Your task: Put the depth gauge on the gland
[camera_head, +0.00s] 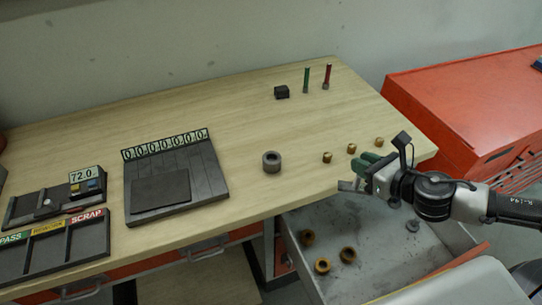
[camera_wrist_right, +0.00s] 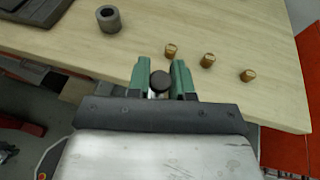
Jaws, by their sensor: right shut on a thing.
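My right gripper (camera_head: 361,172) is over the front right edge of the table, above the open drawer. Its green fingers, also seen in the right wrist view (camera_wrist_right: 160,80), are shut on a small piece with a dark round top (camera_wrist_right: 160,82), apparently the depth gauge. The fingers hide much of it. A thick grey ring (camera_head: 272,161), likely the gland, stands on the table left of the gripper and apart from it. The ring also shows in the right wrist view (camera_wrist_right: 108,18), with its hole facing up. My left gripper is out of view.
Small brass pieces (camera_head: 327,157) stand in a row behind the gripper. The open drawer (camera_head: 375,225) holds several brass rings. A dark tray with a number strip (camera_head: 165,144) lies left of the grey ring. Green and red pins (camera_head: 326,77) and a black block (camera_head: 281,92) stand at the back.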

